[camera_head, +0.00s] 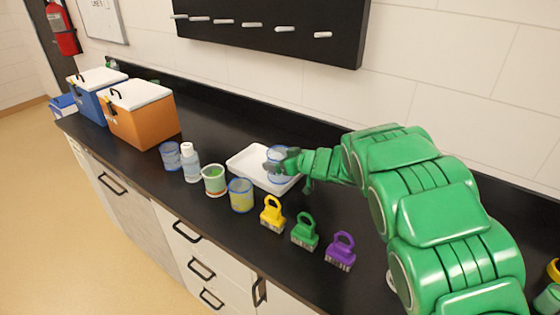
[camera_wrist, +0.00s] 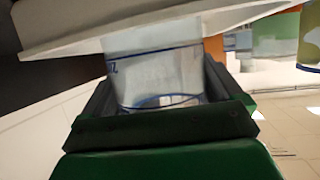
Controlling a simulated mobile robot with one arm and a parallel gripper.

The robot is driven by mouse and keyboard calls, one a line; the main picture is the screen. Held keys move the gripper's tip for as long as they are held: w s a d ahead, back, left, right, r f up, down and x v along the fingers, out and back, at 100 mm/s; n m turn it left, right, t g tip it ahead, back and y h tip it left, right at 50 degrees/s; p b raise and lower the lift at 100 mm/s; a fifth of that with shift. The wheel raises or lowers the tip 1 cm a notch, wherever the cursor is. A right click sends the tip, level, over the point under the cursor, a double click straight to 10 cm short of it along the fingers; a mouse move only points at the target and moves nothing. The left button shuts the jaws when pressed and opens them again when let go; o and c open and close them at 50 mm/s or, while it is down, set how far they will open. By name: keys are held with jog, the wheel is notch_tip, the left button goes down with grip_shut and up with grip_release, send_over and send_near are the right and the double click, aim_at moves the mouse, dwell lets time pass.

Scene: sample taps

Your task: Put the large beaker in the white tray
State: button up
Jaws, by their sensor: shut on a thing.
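The large beaker (camera_head: 279,180) is clear with blue bands and sits at the right part of the white tray (camera_head: 240,163) in the head view. My gripper (camera_head: 277,165) is shut around its side. In the wrist view the beaker (camera_wrist: 155,75) fills the space between the dark fingers, and the tray (camera_wrist: 70,22) shows as a pale slab along the top, against the beaker's end. I cannot tell whether the beaker rests on the tray floor or hangs just above it. The left part of the tray is empty.
Left and in front of the tray stand a blue-banded beaker (camera_head: 170,156), a white-capped bottle (camera_head: 190,165), a green-filled beaker (camera_head: 214,181) and a yellow-filled beaker (camera_head: 241,196). Yellow (camera_head: 272,214), green (camera_head: 305,232) and purple (camera_head: 341,250) brushes line the front. Orange (camera_head: 140,118) and blue coolers stand left.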

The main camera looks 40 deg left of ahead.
jog(key=shift+f, duration=0.1)
jog(key=o, duration=0.7)
jog(key=v, duration=1.2)
